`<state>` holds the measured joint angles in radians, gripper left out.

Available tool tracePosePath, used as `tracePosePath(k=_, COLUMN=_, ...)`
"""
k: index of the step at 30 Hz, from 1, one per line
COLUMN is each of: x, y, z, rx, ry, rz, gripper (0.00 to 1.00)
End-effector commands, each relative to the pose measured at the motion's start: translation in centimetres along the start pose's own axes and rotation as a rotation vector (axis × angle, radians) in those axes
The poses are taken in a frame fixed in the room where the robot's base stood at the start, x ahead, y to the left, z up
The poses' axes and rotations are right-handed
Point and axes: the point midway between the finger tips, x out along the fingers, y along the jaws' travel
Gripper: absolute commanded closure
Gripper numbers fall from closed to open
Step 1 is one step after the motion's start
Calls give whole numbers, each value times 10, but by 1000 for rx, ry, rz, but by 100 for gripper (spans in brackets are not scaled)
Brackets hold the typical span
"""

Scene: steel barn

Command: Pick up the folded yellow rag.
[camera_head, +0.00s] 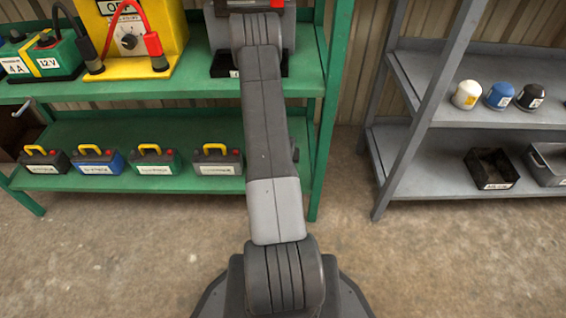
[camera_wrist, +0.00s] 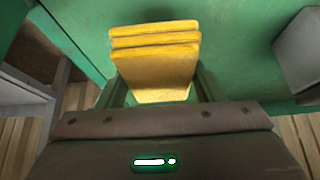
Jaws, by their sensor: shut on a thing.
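The folded yellow rag (camera_wrist: 155,62) shows in the wrist view, with its stacked folds at the far end. My gripper (camera_wrist: 155,92) is shut on it, and the rag's near part sits between the fingers. Green shelf surface (camera_wrist: 80,20) lies behind and around the rag. I cannot tell whether the rag touches the shelf. In the head view my arm covers the middle, and the gripper and rag are hidden.
A green shelf rack (camera_head: 200,88) holds a yellow box (camera_head: 165,25) with cables and several batteries (camera_head: 155,160). A grey rack (camera_head: 420,150) at right holds small filters (camera_head: 500,95) and trays (camera_head: 491,168). Concrete floor between and in front is clear.

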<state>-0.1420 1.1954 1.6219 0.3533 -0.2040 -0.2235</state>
Motion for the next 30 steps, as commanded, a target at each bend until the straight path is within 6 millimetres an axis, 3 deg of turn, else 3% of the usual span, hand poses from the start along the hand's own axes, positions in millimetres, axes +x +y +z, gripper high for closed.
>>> tracePosePath(k=5, x=-18, y=0, z=34, rx=-2, ry=-5, rz=0, gripper=61)
tracePosePath(k=12, x=-56, y=0, z=96, rx=-3, ry=-8, rz=0, gripper=61)
tracePosePath(k=18, x=-78, y=0, z=134, rx=-2, ry=-5, rz=0, gripper=61)
tracePosePath(k=24, x=-87, y=0, z=152, rx=0, ry=-2, rz=0, gripper=61)
tracePosePath(k=30, x=-90, y=0, z=156, rx=1, ry=1, rz=0, gripper=61)
